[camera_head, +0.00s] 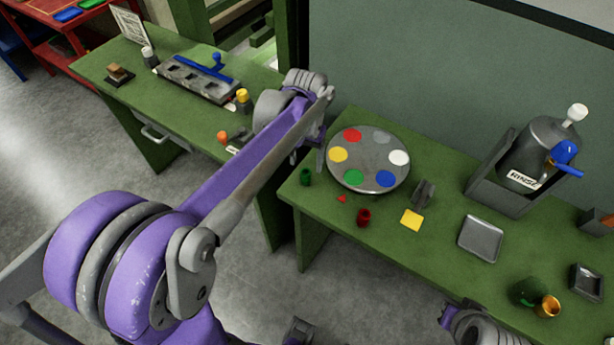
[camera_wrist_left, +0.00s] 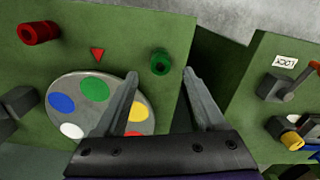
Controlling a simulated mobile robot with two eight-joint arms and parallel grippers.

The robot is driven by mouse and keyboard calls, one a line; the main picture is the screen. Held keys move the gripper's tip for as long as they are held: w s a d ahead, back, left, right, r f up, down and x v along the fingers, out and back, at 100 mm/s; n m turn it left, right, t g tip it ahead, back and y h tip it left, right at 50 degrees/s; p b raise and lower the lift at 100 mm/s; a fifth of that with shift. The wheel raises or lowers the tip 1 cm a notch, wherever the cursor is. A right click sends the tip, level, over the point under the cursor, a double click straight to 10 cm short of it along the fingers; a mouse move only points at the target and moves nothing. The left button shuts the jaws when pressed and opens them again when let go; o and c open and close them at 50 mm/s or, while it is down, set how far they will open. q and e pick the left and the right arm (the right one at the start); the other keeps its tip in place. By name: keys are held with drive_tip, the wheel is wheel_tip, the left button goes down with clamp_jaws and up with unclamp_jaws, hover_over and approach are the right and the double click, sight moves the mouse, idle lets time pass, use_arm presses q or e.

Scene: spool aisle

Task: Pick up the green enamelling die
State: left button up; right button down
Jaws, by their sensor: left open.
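The green enamelling die (camera_head: 306,177) is a small green cylinder near the left end of the right-hand green bench. My left gripper (camera_head: 319,158) is above the bench near the die, and the arm partly hides it in the head view. In the left wrist view, the open, empty fingers of my left gripper (camera_wrist_left: 160,74) point toward the green die (camera_wrist_left: 160,62). The die shows in line with the gap, just beyond the fingertips; I cannot tell the remaining distance. Part of my right wrist and gripper (camera_head: 447,316) shows at the bottom edge; its fingers are not clear.
A round palette (camera_head: 368,181) with coloured spots lies close to the green die. A red cylinder (camera_head: 363,217), a small red triangle (camera_head: 342,198) and a yellow square (camera_head: 411,220) lie nearby. A gap separates this bench from the left bench (camera_head: 190,122).

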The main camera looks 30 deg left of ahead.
sight(306, 172)
use_arm(q)
wheel_tip(306, 172, down, 6)
drive_tip(key=shift+s+r, duration=0.1)
drive_tip(key=shift+r, duration=0.05)
clamp_jaws()
idle(0.5)
